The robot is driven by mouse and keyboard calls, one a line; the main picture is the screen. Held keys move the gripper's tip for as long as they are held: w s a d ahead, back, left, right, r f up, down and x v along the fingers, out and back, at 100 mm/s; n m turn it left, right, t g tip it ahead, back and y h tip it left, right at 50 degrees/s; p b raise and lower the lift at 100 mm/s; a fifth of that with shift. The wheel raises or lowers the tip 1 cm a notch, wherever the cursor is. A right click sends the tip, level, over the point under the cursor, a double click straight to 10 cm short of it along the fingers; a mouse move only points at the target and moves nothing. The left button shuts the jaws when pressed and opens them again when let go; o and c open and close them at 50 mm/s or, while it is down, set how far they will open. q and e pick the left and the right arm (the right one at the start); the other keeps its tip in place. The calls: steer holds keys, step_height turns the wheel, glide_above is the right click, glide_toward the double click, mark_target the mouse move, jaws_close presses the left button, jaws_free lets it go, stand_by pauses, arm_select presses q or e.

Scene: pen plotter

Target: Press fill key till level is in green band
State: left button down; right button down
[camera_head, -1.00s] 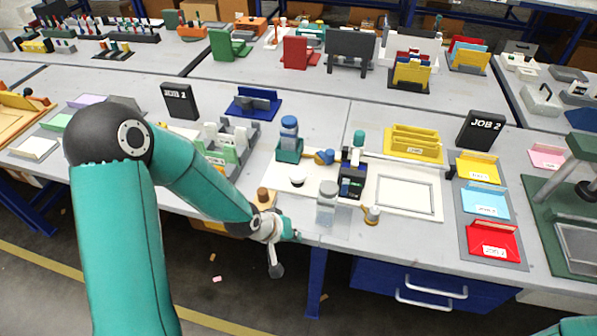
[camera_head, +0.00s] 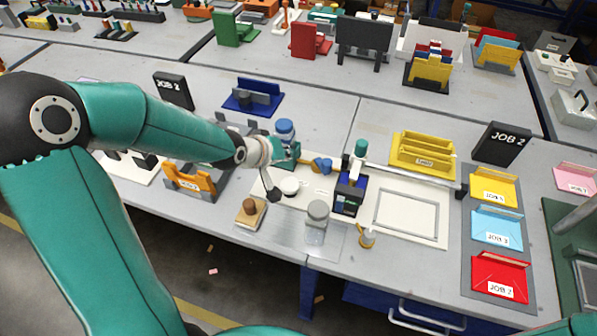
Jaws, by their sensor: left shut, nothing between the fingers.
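My left gripper (camera_head: 274,195) points down, shut, over the near-left part of the plotter on the middle bench. Its dark tip is just left of a round white knob (camera_head: 290,187); whether they touch I cannot tell. A clear jar with a grey lid (camera_head: 317,215) stands in front of the knob. A black box with a blue front (camera_head: 348,195) stands to the right. No marked fill key, level or green band can be made out. My right gripper is out of view.
A wooden block with a brown knob (camera_head: 250,211) lies near the front edge. A flat framed sheet (camera_head: 407,214), a yellow tray (camera_head: 422,154) and coloured job bins (camera_head: 497,225) lie farther right.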

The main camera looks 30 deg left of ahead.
mark_target(288, 185)
arm_select(q)
steer(key=shift+r, duration=0.25)
steer(key=shift+w+f, duration=0.1)
steer(key=shift+w, duration=0.05)
step_height(288, 185, down, 9)
steer(key=b, duration=0.7)
steer(key=shift+b, duration=0.4)
stand_by(0.7)
